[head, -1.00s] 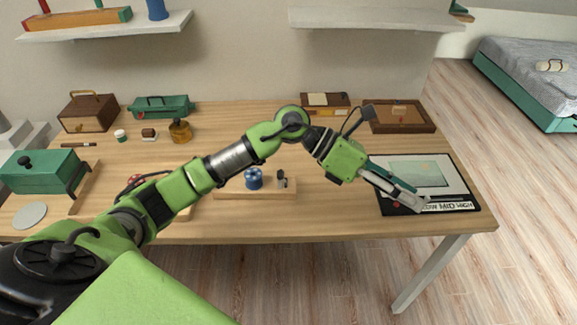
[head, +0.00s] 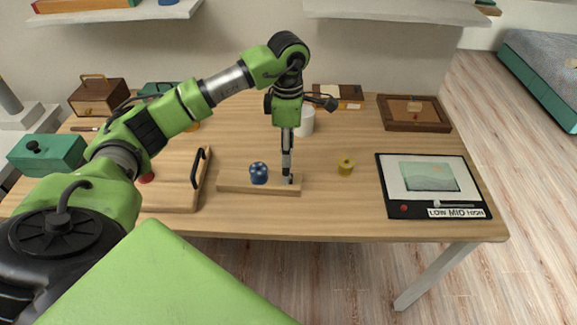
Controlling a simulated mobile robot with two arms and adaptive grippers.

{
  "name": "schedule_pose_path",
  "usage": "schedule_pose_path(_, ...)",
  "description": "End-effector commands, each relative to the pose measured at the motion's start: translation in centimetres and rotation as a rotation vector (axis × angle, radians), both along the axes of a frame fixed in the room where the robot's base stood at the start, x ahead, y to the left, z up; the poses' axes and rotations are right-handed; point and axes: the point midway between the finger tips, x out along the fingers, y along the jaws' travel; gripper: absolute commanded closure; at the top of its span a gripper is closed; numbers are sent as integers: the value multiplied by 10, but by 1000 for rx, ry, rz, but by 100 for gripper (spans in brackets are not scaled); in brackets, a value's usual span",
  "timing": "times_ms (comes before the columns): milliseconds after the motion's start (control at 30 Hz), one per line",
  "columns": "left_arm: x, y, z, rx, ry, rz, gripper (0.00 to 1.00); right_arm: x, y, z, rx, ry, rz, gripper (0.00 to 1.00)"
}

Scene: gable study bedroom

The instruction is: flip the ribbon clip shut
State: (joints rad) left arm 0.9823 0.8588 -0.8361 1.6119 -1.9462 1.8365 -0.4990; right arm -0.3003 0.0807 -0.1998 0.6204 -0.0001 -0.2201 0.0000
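A wooden base board (head: 232,184) lies near the table's front edge. It carries a blue ribbon spool (head: 259,173). The ribbon clip (head: 291,181) is a small dark and grey piece at the board's right end, largely hidden by my fingers, so its open or shut position is unclear. My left gripper (head: 287,174) points straight down over the clip, its fingertips at or just above it. The fingers show as one narrow strip, so any gap between them cannot be made out. My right gripper is out of view.
A yellow spool (head: 346,166) stands to the right and a white cup (head: 305,122) behind my gripper. A black-edged picture panel with a slider (head: 382,191) lies at right, a handled wooden board (head: 180,203) at left. Table between yellow spool and panel is clear.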

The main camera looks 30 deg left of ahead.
Motion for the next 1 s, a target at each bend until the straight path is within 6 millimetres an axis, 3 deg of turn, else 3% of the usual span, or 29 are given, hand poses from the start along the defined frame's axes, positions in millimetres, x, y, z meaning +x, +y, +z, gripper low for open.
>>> schedule_pose_path(200, -1, -1, -44, -2, 4, 0, 62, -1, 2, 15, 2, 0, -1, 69)
schedule_pose_path(400, 0, -1, -71, -3, 2, 0, 62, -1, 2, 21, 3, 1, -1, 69)
schedule_pose_path(800, 0, -1, -81, -2, -1, -1, 62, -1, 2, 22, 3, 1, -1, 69)
schedule_pose_path(833, 0, -1, -81, -2, -1, -1, 65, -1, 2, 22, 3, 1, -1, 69)
schedule_pose_path(967, 0, -1, -81, -2, -1, -1, 99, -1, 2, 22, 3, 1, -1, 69)
schedule_pose_path(1000, 0, -1, -81, -2, -1, -1, 100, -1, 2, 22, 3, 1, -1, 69)
